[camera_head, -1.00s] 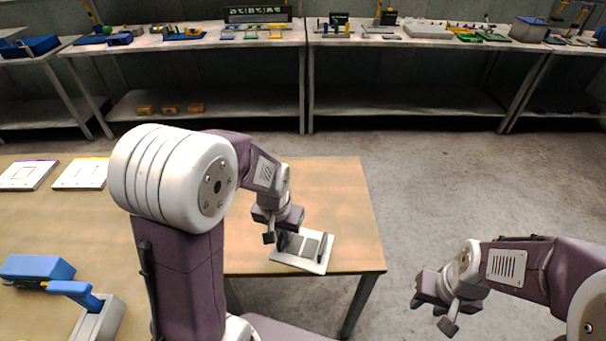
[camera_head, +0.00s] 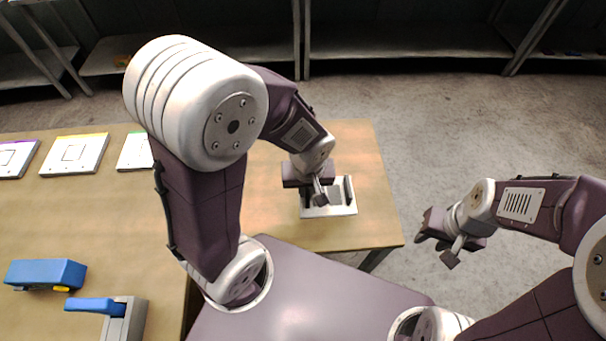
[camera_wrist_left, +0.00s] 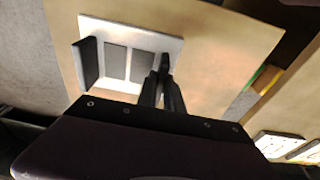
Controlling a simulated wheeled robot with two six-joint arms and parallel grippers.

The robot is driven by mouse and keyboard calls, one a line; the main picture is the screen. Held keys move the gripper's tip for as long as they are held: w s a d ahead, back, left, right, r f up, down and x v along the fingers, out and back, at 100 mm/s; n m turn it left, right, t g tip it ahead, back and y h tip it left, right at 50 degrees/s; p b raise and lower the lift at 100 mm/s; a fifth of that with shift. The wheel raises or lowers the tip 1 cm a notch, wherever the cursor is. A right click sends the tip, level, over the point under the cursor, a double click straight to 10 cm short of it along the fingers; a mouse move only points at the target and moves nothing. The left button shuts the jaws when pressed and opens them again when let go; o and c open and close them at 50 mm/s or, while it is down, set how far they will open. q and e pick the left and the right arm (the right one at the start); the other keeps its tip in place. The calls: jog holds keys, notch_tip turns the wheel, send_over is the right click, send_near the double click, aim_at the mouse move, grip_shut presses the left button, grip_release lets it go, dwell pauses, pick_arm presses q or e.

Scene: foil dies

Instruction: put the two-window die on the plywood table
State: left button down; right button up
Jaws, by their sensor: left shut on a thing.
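The two-window die (camera_head: 340,211) is a pale plate with two grey windows and an upright dark bar at each end. It also shows in the left wrist view (camera_wrist_left: 122,84). My left gripper (camera_head: 320,194) is shut on the bar at one end; the fingers (camera_wrist_left: 162,88) pinch it in the wrist view. The die is over the plywood table (camera_head: 275,215), inside its edges and roughly level; I cannot tell whether it touches the top. My right gripper (camera_head: 436,249) is open and empty, beyond the table's right edge.
A second table (camera_head: 70,215) adjoins on the left, with several white dies (camera_head: 75,154) at its back. A blue block (camera_head: 45,272) and a blue-handled grey device (camera_head: 122,320) stand at its front. The plywood around the held die is clear.

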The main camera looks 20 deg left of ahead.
pick_arm(q)
jog(key=w+a+f, duration=0.2)
jog(key=w, duration=0.1)
jog(key=w+a+f+p, duration=0.1)
jog(key=w+a+f, duration=0.1)
jog(key=w, duration=0.1)
jog(key=w+a+f, duration=0.2)
jog(key=w, duration=0.1)
jog(key=shift+f, duration=0.25)
notch_tip(320, 180, down, 4)
jog(key=shift+s+r+b, duration=0.1)
jog(key=shift+s+b, duration=0.05)
jog(key=shift+b, duration=0.45)
jog(key=shift+f, duration=0.3)
jog(key=c, duration=1.5)
grip_release()
jog(key=shift+r, duration=0.1)
